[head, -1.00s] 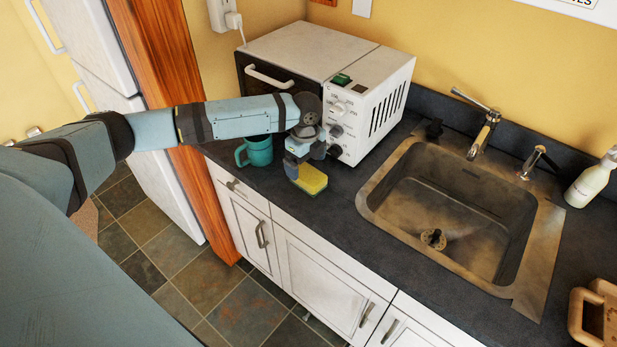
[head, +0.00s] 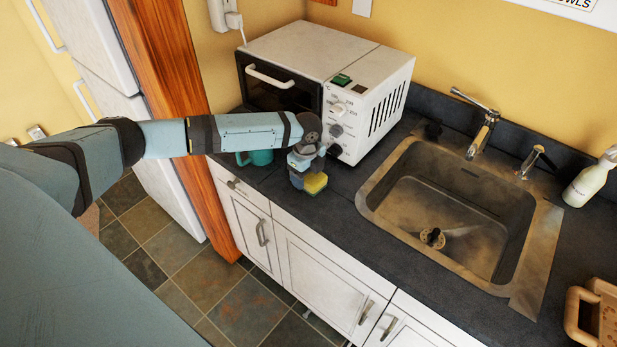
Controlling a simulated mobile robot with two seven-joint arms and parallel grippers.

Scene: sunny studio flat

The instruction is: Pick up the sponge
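The sponge (head: 316,183), yellow with a dark underside, lies on the dark countertop in front of the white toaster oven, near the counter's front edge. My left gripper (head: 301,181) points down at the sponge's left part and hides that part of it. The fingers are small and overlap the sponge in the picture, so I cannot tell whether they are open or shut on it. My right gripper is not in view.
The toaster oven (head: 310,62) stands close behind my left gripper. A teal mug (head: 259,157) is left of the gripper, partly behind my arm. A sink (head: 455,215) lies to the right, with a soap bottle (head: 588,184) beyond. Counter between sponge and sink is clear.

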